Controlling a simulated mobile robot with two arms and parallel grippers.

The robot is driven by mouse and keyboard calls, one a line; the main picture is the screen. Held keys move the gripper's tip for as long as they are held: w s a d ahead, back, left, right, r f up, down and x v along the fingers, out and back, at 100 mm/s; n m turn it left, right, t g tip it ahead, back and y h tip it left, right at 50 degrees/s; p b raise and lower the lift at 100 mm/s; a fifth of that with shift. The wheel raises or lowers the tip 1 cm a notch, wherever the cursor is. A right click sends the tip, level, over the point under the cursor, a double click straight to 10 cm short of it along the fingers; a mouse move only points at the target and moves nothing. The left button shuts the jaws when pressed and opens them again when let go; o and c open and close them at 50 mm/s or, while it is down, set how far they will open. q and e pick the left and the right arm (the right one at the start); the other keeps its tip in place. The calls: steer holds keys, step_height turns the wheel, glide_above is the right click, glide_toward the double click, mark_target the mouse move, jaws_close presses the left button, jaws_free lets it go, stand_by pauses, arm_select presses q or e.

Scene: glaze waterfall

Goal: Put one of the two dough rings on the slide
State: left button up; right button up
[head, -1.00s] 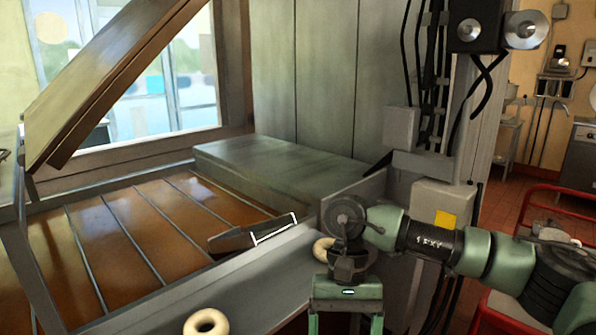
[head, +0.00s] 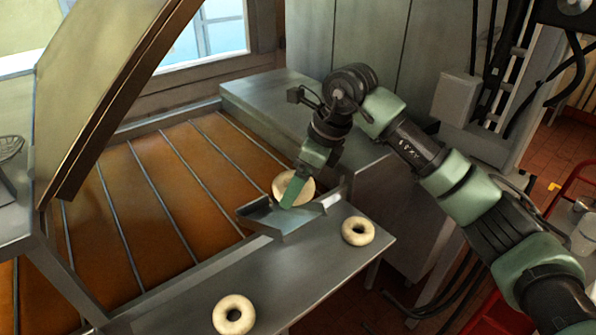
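A dough ring (head: 222,310) lies flat on the metal ledge at the bottom. A second dough ring (head: 346,236) lies flat on the ledge further right. The slide (head: 270,222), a small metal chute with raised sides, sits at the ledge's edge by the brown fryer surface. My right gripper (head: 296,190) is at the slide's far side, with one green finger across a pale, round dough-like piece (head: 306,189). The piece is tilted and seems gripped; the far finger and any hole in it are hidden. Whether it touches the slide is unclear. My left gripper is out of view.
The brown fryer surface (head: 150,190) with metal bars lies left of the slide, under a raised lid (head: 110,80). A metal box (head: 262,100) stands behind the gripper. The ledge between the two rings is clear.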

steer(key=shift+s+f+b, duration=0.25)
steer(key=shift+f+b, duration=0.2)
steer(key=shift+f, duration=0.45)
step_height(320, 180, down, 2)
steer(key=shift+w+f+b, duration=0.15)
steer(key=shift+b, duration=0.35)
steer(key=shift+f, duration=0.3)
steer(key=o, duration=1.3)
